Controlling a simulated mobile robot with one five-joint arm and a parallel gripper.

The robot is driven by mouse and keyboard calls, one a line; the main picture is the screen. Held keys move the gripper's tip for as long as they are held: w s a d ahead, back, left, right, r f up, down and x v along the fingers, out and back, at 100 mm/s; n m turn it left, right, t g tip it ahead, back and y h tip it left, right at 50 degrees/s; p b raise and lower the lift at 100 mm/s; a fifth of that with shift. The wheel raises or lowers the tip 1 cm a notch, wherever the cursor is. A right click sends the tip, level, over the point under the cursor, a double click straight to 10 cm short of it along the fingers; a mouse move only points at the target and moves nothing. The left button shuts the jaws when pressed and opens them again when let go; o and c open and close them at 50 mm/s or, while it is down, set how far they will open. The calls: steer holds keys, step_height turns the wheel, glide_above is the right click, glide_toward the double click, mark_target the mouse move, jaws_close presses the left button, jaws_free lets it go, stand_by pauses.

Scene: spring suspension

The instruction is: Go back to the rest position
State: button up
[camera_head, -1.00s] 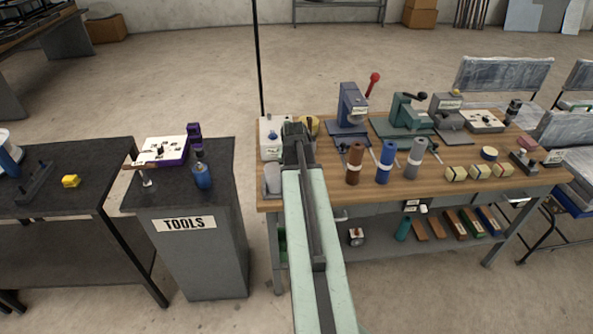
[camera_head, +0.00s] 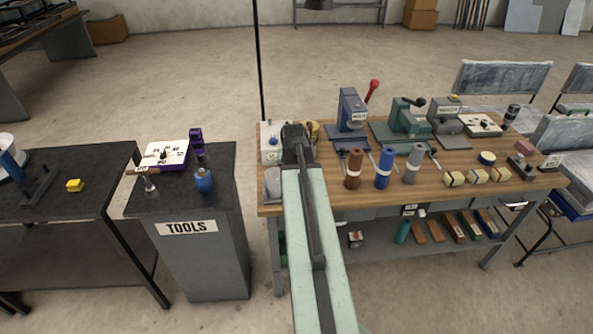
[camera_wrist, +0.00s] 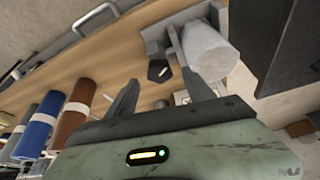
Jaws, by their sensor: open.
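My gripper (camera_head: 296,135) shows in the head view at the far end of my pale green arm, over the left end of the wooden workbench (camera_head: 450,190). Its fingers are hard to make out there. In the wrist view my gripper (camera_wrist: 160,88) is open, with its two dark fingers spread and nothing held between them. A small dark hexagonal part (camera_wrist: 158,71) and a grey cylinder (camera_wrist: 207,50) show beyond the fingertips on the bench side. I cannot tell how far the fingers are from them.
Brown (camera_head: 354,168), blue (camera_head: 384,167) and grey (camera_head: 413,164) rollers stand right of my arm. A blue press (camera_head: 350,110) and a green press (camera_head: 407,118) stand behind them. The tools cabinet (camera_head: 190,255) is to the left, with open floor between it and the bench.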

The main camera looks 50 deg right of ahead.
steer(key=p+v, duration=0.2)
steer(key=v, duration=0.2)
steer(key=shift+s+a+r+p, duration=0.1)
steer(key=shift+r+p, duration=0.2)
steer(key=shift+p, duration=0.1)
steer(key=w+a+n+y, duration=0.1)
steer(key=w+a+n, duration=0.35)
steer(key=a, duration=0.85)
steer(key=w+a+n+y, duration=0.1)
steer(key=w+a, duration=0.6)
steer(key=a, duration=0.5)
steer(key=s+a+f+n+g, duration=0.1)
steer(key=s+a+n, duration=0.1)
steer(key=a, duration=0.7)
steer(key=s+a+f+n+g+y, duration=0.1)
steer(key=s+a+n, duration=0.1)
steer(key=s+a, duration=0.3)
steer(key=a, duration=0.4)
steer(key=shift+s+a+n+g, duration=0.15)
steer(key=shift+s+n+g, duration=0.15)
steer(key=shift+n+g, duration=0.1)
